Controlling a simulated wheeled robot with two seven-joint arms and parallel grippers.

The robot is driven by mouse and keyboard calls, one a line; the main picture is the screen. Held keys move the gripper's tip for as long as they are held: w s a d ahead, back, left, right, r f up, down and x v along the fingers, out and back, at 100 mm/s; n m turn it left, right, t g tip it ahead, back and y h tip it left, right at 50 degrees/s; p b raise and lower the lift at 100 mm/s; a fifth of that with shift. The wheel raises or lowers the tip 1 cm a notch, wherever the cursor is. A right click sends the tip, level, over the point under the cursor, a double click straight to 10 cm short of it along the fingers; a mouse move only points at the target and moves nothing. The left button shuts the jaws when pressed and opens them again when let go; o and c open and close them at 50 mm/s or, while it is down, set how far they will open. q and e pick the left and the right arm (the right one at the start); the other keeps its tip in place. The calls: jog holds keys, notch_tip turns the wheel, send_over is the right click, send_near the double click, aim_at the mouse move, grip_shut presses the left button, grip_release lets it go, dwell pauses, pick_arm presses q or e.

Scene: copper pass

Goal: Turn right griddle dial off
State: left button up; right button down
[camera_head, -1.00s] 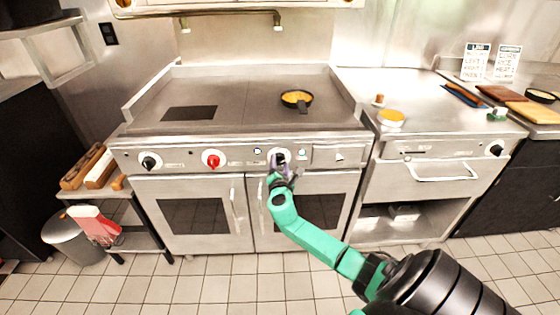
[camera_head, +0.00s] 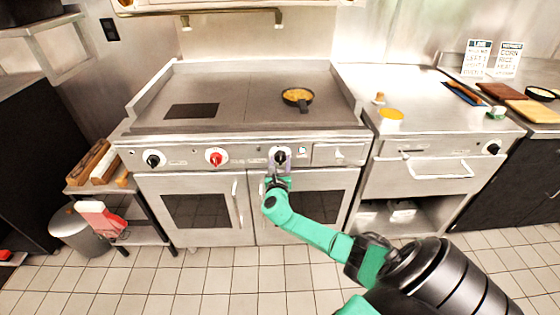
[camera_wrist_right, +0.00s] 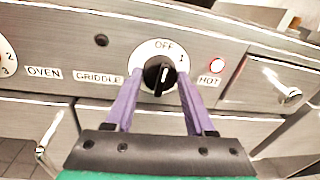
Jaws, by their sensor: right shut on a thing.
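The right griddle dial (camera_head: 280,156) is a black knob on a white disc at the right of the range's front panel. In the right wrist view, the dial (camera_wrist_right: 158,73) sits between the two purple fingertips of my right gripper (camera_wrist_right: 160,82), which is shut on it. Its white mark stands near upright with a slight lean to the right, between OFF and 1 and closer to OFF. A HOT light (camera_wrist_right: 217,65) beside it shows reddish. In the head view, my right gripper (camera_head: 279,164) reaches the dial from below. My left gripper is out of view.
A red dial (camera_head: 216,157) and another black dial (camera_head: 153,160) are further left on the panel. A pan with yellow food (camera_head: 297,96) rests on the griddle top (camera_head: 230,110). Oven doors with handles (camera_head: 237,203) lie below the panel.

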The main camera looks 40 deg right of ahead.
jog(key=shift+f+n, duration=0.15)
jog(key=shift+n, duration=0.35)
jog(key=shift+c, duration=1.2)
grip_release()
jog(key=p+v, duration=0.1)
jog(key=v, duration=1.3)
jog(key=shift+s+a, duration=0.2)
jog(key=shift+a, duration=0.05)
